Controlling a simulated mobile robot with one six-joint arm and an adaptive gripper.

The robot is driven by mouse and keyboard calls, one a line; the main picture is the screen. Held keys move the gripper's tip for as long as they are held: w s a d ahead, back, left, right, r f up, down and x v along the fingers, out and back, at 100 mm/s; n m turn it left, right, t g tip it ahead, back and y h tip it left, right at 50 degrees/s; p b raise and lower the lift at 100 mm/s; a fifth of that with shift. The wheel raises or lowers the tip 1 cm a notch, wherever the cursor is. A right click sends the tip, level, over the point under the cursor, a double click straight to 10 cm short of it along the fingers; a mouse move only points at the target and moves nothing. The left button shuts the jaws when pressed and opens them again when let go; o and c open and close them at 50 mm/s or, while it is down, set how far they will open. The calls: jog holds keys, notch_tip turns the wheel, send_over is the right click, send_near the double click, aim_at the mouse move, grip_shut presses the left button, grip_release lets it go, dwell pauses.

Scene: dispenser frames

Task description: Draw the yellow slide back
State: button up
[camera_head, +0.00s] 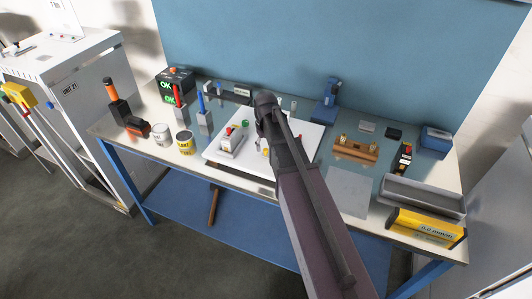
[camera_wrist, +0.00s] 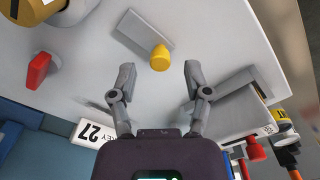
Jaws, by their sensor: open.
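The yellow slide shows in the wrist view as a rounded yellow knob (camera_wrist: 160,57) at the end of a flat grey strip (camera_wrist: 145,30) on a white panel. In the head view only a small yellow patch (camera_head: 266,152) shows beside my arm, on the white board (camera_head: 308,135). My gripper (camera_wrist: 160,72) is open and empty. In the wrist view its fingers stand apart, one to each side of the knob, with visible gaps and no clear contact. In the head view my arm hides much of the board's middle and the fingertips are hard to make out.
In the wrist view a red piece (camera_wrist: 38,70) stands at left and a grey block (camera_wrist: 228,112) lies close by the right finger. In the head view a grey device with a red top (camera_head: 231,140) sits left of my arm, and a brown fixture (camera_head: 355,148) stands right.

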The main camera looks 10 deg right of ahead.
jog(key=shift+f+b, duration=0.55)
jog(key=shift+f, duration=0.25)
grip_shut()
